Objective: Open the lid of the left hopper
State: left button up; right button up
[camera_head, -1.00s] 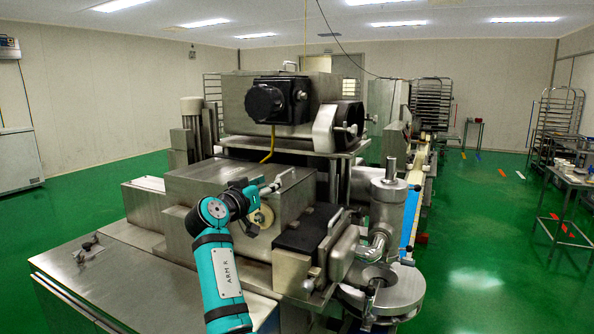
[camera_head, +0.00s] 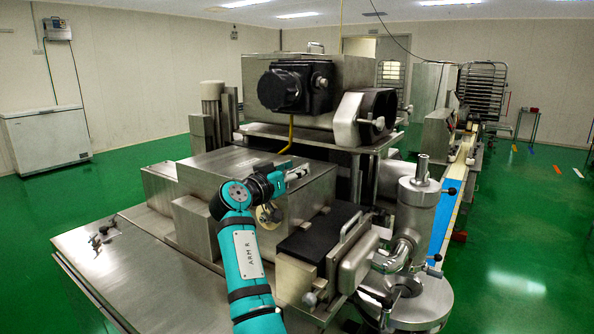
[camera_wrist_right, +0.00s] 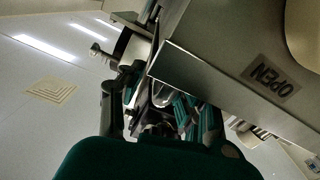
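The left hopper is the wide steel box (camera_head: 205,210) in the head view. Its flat steel lid (camera_head: 222,163) lies level on top and looks shut. My teal right arm reaches up in front of the box, and my right gripper (camera_head: 292,173) is at the lid's front right edge, where a pale bar-like handle shows. I cannot tell whether the fingers touch or hold the handle. My left gripper is out of view.
The upper machine housing with a black motor (camera_head: 290,88) stands behind the lid. A black-topped block (camera_head: 318,240) and a round steel bowl (camera_head: 415,300) are to the right. Small metal parts (camera_head: 102,233) lie on the low steel top at left.

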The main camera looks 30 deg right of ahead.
jog(key=shift+c, duration=1.1)
grip_shut()
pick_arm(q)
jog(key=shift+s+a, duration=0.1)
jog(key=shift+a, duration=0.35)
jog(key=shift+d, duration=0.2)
